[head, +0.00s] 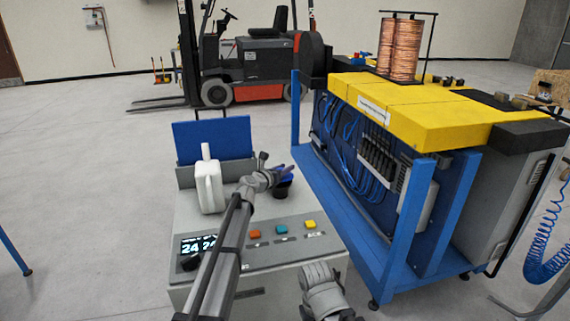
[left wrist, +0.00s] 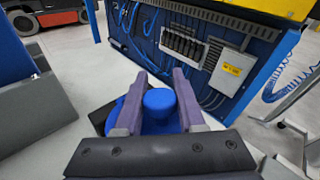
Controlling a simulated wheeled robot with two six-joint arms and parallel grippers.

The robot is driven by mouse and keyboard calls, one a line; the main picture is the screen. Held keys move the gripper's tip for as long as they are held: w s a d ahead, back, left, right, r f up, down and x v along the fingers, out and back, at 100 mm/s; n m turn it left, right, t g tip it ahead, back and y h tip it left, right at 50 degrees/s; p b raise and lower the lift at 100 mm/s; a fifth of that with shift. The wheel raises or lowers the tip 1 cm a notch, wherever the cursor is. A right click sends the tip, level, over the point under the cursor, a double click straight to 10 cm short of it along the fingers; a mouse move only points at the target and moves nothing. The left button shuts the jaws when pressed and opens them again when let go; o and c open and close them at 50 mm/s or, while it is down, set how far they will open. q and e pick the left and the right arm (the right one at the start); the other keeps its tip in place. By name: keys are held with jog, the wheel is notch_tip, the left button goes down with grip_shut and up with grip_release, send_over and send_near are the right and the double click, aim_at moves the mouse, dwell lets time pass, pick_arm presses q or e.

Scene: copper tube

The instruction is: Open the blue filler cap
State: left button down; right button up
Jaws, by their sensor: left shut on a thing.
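The blue filler cap (head: 284,190) is at the right rear of the grey control box (head: 185,225). In the left wrist view the cap (left wrist: 159,100) has a round blue top and sits between the two fingers. My left gripper (head: 284,172) is shut on the cap; it also shows in the left wrist view (left wrist: 157,108). Part of the cap is hidden behind the fingers. I cannot tell whether the cap is seated or turned. My right gripper (head: 322,285) is low in the head view, in front of the box's right side; its fingertips are not clear.
A white jug (head: 210,190) stands on the box, left of the cap. A blue panel (head: 212,139) rises behind it. Coloured buttons and a display are on the box front. A blue and yellow machine (head: 420,115) stands close on the right. Open floor lies left.

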pick_arm(q)
jog(key=g+p, duration=0.1)
jog(key=p, duration=0.1)
jog(key=w+r+n+g+p, duration=0.1)
jog(key=shift+w+a+r+n+y+p, duration=0.15)
jog(key=shift+a+r+n+y+p, duration=0.1)
jog(key=shift+n+y+p, duration=0.1)
jog(key=shift+w+n+g+p, duration=0.25)
jog(key=shift+n+g+p, duration=0.1)
jog(key=shift+g+p, duration=0.35)
jog(key=c, duration=0.5)
grip_release()
jog(key=shift+f, duration=0.1)
jog(key=shift+s, duration=0.1)
